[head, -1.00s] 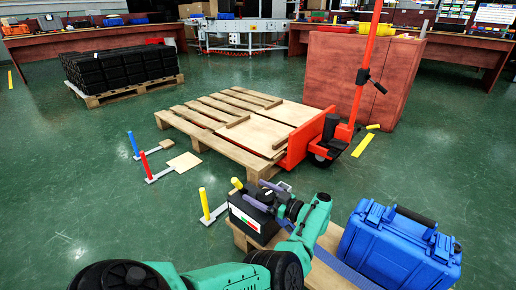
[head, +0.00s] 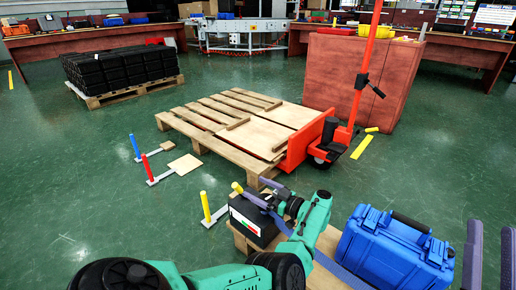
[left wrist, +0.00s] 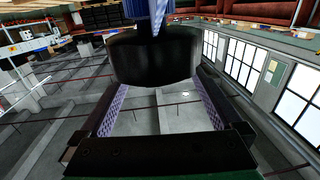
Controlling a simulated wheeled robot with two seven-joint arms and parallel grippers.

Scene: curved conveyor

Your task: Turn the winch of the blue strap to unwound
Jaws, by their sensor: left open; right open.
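The blue strap (head: 335,268) runs across the pallet between a black box (head: 258,231) and a blue case. It also shows at the top of the left wrist view (left wrist: 150,8), above a dark rounded part (left wrist: 155,58). I cannot make out the winch clearly. My left gripper (head: 260,193) is open at the top of the black box, beside a short yellow-ended piece (head: 237,187). In the left wrist view its fingers (left wrist: 158,100) stand apart, with the dark part beyond them. My right gripper (head: 487,255) is open and empty at the right edge, right of the case.
The blue case (head: 392,247) stands on a wooden pallet (head: 330,240). A yellow post (head: 205,205) stands left of the black box. A larger pallet (head: 220,150) with a red pallet jack (head: 328,138) lies beyond. The green floor at left is open.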

